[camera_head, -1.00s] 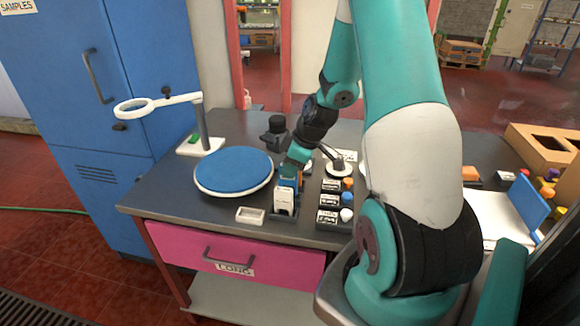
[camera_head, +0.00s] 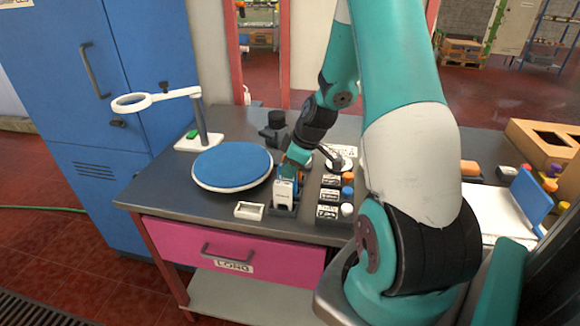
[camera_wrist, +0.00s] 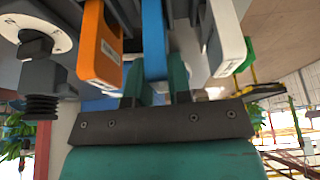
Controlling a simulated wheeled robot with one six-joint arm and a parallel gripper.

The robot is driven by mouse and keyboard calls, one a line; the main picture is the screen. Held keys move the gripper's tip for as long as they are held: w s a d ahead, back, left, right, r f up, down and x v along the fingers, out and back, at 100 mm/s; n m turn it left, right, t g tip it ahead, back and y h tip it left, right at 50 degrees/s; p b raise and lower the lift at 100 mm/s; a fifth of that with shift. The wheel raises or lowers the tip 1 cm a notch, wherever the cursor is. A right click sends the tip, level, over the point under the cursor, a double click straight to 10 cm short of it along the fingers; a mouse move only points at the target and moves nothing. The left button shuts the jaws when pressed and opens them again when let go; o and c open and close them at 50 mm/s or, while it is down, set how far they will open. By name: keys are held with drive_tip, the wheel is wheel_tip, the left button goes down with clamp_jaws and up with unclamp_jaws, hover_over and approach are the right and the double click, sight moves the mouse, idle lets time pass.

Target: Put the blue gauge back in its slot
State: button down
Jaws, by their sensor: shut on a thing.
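The blue gauge (camera_wrist: 154,40) is between the two teal fingers of my gripper (camera_wrist: 155,85), which is shut on it. In the wrist view it stands between an orange gauge (camera_wrist: 101,45) on the left and a white gauge (camera_wrist: 226,38) on the right. In the head view, my gripper (camera_head: 292,158) is over the dark gauge rack (camera_head: 282,212), with the blue gauge (camera_head: 288,172) just behind the white gauge (camera_head: 284,193). The slot itself is hidden, so I cannot tell how deep the blue gauge sits.
A round blue-topped disc (camera_head: 231,166) and a small white tray (camera_head: 249,211) are left of the rack. A magnifier on a stand (camera_head: 203,125) is at the back left.

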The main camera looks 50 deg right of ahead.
drive_tip(key=shift+f+b, duration=0.3)
drive_tip(key=shift+f, duration=0.2)
drive_tip(key=c, duration=1)
unclamp_jaws()
drive_tip(key=shift+r, duration=0.1)
drive_tip(key=shift+o, duration=0.2)
drive_tip(key=v, duration=1.7)
drive_tip(key=shift+r+b, duration=0.2)
drive_tip(key=shift+b, duration=0.25)
drive_tip(key=shift+d, duration=0.1)
